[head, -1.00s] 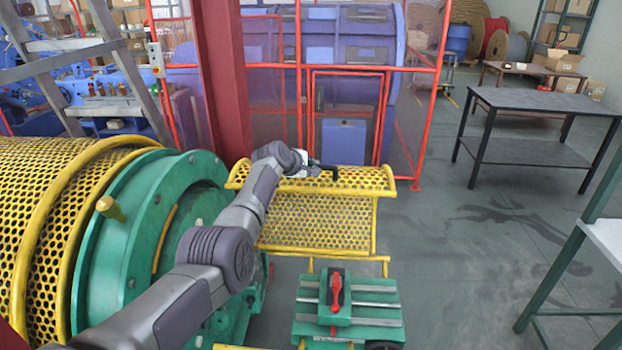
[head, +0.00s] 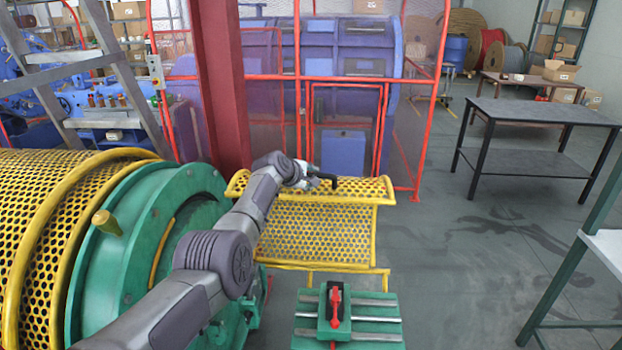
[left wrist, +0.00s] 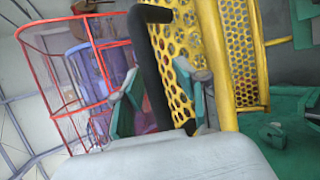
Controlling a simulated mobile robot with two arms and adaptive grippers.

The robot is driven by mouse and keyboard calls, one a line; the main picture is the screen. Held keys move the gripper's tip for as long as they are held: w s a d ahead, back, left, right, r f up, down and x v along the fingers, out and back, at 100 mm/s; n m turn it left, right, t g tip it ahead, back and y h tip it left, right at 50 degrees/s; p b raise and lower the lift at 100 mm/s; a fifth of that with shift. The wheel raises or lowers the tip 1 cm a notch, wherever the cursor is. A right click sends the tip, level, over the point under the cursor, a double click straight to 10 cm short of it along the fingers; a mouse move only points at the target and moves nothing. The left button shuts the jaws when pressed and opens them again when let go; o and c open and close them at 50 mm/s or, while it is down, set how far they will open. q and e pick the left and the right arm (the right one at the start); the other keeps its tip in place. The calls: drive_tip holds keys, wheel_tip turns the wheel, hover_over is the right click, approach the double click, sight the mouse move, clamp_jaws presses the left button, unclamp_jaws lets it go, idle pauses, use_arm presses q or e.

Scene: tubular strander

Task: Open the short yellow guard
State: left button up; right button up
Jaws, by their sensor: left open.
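The short yellow guard (head: 315,228) is a perforated mesh panel with a tubular frame and a curved upper part, right of the big green flange (head: 150,230) in the head view. A black bar handle (left wrist: 152,70) runs along it in the left wrist view. My left gripper (left wrist: 160,98) is open, with one teal-padded finger on each side of the handle. I cannot tell whether the fingers touch it. In the head view my left gripper (head: 310,176) is small at the guard's curved top. My right gripper is not in view.
A green carriage (head: 348,322) with a red lever stands in front of the guard. A red-framed mesh fence (head: 345,77) stands behind it, beside a dark red column (head: 222,90). A dark table (head: 545,110) is at the right, with open floor between.

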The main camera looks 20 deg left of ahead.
use_arm(q)
drive_tip(key=shift+s, duration=0.1)
drive_tip(key=v, duration=1.2)
drive_tip(key=shift+c, duration=0.3)
